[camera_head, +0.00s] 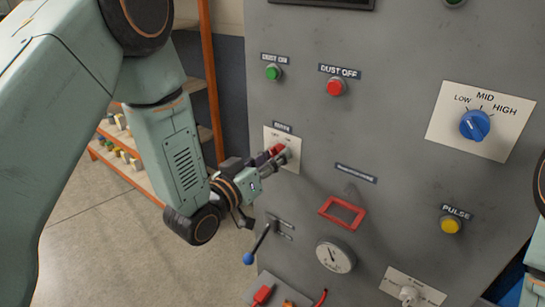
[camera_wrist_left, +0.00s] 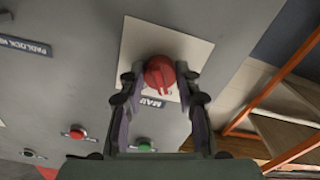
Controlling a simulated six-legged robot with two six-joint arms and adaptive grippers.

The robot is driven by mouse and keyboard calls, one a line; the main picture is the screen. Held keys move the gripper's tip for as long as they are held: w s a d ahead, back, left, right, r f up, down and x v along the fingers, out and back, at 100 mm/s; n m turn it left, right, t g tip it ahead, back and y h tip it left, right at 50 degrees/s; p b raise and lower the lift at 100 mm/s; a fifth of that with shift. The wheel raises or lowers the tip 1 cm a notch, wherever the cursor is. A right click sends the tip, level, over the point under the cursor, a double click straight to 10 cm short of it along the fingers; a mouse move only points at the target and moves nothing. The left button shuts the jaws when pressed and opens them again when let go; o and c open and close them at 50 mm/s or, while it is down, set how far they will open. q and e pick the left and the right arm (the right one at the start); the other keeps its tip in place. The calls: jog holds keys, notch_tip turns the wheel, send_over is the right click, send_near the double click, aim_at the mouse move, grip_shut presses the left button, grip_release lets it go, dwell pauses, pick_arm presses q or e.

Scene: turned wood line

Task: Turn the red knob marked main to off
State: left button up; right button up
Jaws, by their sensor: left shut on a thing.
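The red knob (camera_head: 278,149) sits on a white plate (camera_head: 269,134) on the grey panel, below a small dark label. In the left wrist view the knob (camera_wrist_left: 158,71) shows between the fingertips, and its ridge points down toward the label reading MAIN (camera_wrist_left: 153,102), which is upside down there. My left gripper (camera_head: 273,157) reaches in from the left and is shut on the knob, one finger on each side; the fingers also show in the left wrist view (camera_wrist_left: 160,78). The fingers partly hide the knob and plate in the head view. My right gripper is not in view.
The grey panel (camera_head: 300,210) also carries a green button (camera_head: 272,72), a red button (camera_head: 335,87), a blue selector (camera_head: 474,125), a yellow button (camera_head: 450,225), a gauge (camera_head: 335,257) and a blue-tipped lever (camera_head: 249,258). An orange-framed shelf (camera_head: 210,75) stands left.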

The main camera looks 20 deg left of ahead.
pick_arm(q)
jog(key=shift+w+r, duration=0.1)
jog(key=shift+r, duration=0.15)
jog(key=o, duration=1.2)
jog(key=shift+f, duration=0.15)
jog(key=shift+c, duration=0.2)
jog(key=shift+s+a, duration=0.1)
jog(key=shift+s, duration=0.1)
jog(key=v, duration=1.1)
jog(key=shift+s, duration=0.4)
jog(key=shift+a, duration=0.1)
